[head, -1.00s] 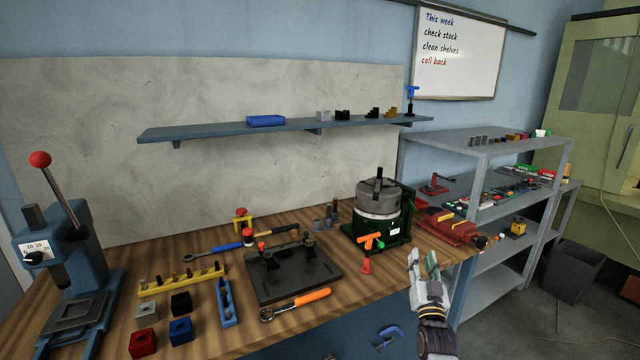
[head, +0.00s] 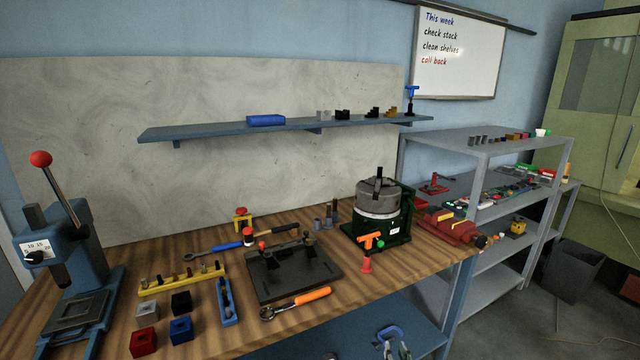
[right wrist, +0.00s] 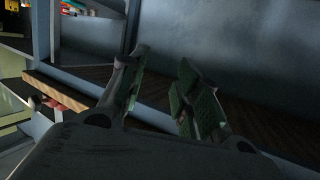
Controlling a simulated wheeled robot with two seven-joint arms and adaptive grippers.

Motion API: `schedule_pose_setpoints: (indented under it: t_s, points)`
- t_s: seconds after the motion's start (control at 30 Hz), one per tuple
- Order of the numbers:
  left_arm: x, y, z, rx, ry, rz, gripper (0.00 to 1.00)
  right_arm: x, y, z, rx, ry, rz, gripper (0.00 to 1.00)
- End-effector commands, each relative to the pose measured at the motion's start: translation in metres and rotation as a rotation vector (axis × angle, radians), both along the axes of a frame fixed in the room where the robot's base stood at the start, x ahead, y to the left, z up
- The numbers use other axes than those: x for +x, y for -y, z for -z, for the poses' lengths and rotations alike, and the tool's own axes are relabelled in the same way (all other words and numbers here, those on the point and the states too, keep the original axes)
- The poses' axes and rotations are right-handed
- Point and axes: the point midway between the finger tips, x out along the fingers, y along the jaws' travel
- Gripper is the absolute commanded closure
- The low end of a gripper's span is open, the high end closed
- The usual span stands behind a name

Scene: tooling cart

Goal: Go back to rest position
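My right gripper (head: 396,347) shows only by its fingertips at the bottom edge of the head view, below the wooden bench top (head: 215,345). In the right wrist view my right gripper (right wrist: 160,78) has its two green-padded fingers apart, with nothing between them. It appears clear of the bench. My left gripper is in neither current view.
A blue clamp (head: 389,331) on the bench's lower shelf appears close to the right fingertips in the head view. The bench holds a press (head: 75,275), a black fixture plate (head: 295,275) and a green-based machine (head: 380,215). Grey shelving (head: 485,225) stands right.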

Motion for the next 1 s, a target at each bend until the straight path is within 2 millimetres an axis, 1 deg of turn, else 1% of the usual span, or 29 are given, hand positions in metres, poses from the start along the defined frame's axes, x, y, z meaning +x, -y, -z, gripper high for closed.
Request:
schedule_pose_setpoints:
  t_s: [0.03,0.1,0.17,0.2,0.27,0.3,0.37,0.4,0.47,0.5,0.57,0.7,0.77,0.8,0.87,0.9,0.97,1.0]
  points:
    - [0.002,0.000,0.000,0.000,0.002,0.000,0.60,-0.012,-0.001,0.024,-0.008,-0.045,-0.009,0.68]
    - [0.003,0.001,-0.001,-0.001,0.004,0.000,0.60,-0.027,-0.002,0.052,-0.017,-0.099,-0.019,0.68]
    - [0.004,0.001,-0.001,-0.001,0.005,-0.001,0.60,-0.041,-0.003,0.076,-0.025,-0.147,-0.028,0.68]
    - [0.005,0.002,-0.001,-0.001,0.006,0.000,0.60,-0.051,-0.004,0.092,-0.031,-0.180,-0.035,0.68]
    - [0.006,0.002,-0.001,-0.003,0.007,0.000,0.60,-0.066,-0.004,0.115,-0.040,-0.226,-0.044,0.68]
    - [0.006,0.003,-0.001,-0.003,0.008,0.000,0.60,-0.077,-0.004,0.130,-0.047,-0.257,-0.050,0.68]
    - [0.006,0.003,-0.001,-0.004,0.007,0.000,0.60,-0.094,-0.003,0.152,-0.056,-0.303,-0.058,0.68]
    - [0.006,0.004,-0.001,-0.004,0.007,-0.001,0.60,-0.106,-0.003,0.166,-0.062,-0.335,-0.064,0.68]
    - [0.006,0.004,-0.001,-0.005,0.007,-0.001,0.60,-0.125,-0.002,0.187,-0.071,-0.383,-0.073,0.68]
    - [0.006,0.004,-0.001,-0.005,0.007,-0.001,0.60,-0.137,-0.001,0.200,-0.078,-0.412,-0.079,0.68]
    - [0.006,0.004,-0.001,-0.005,0.007,-0.001,0.60,-0.157,0.001,0.220,-0.088,-0.458,-0.087,0.68]
    - [0.005,0.004,-0.001,-0.005,0.006,-0.001,0.60,-0.206,0.006,0.262,-0.110,-0.566,-0.106,0.68]
    - [0.005,0.004,-0.001,-0.005,0.006,-0.001,0.60,-0.228,0.010,0.279,-0.119,-0.610,-0.113,0.68]
    - [0.005,0.004,-0.001,-0.005,0.006,-0.001,0.60,-0.243,0.012,0.289,-0.126,-0.640,-0.118,0.68]
    - [0.004,0.004,-0.001,-0.004,0.005,-0.001,0.60,-0.266,0.016,0.304,-0.136,-0.687,-0.125,0.68]
    - [0.004,0.004,-0.001,-0.004,0.004,-0.001,0.60,-0.282,0.019,0.314,-0.142,-0.718,-0.130,0.68]
    - [0.003,0.004,-0.001,-0.004,0.003,0.000,0.60,-0.305,0.023,0.328,-0.152,-0.762,-0.138,0.68]
    - [0.002,0.004,-0.001,-0.004,0.003,0.000,0.60,-0.321,0.026,0.336,-0.159,-0.792,-0.143,0.68]
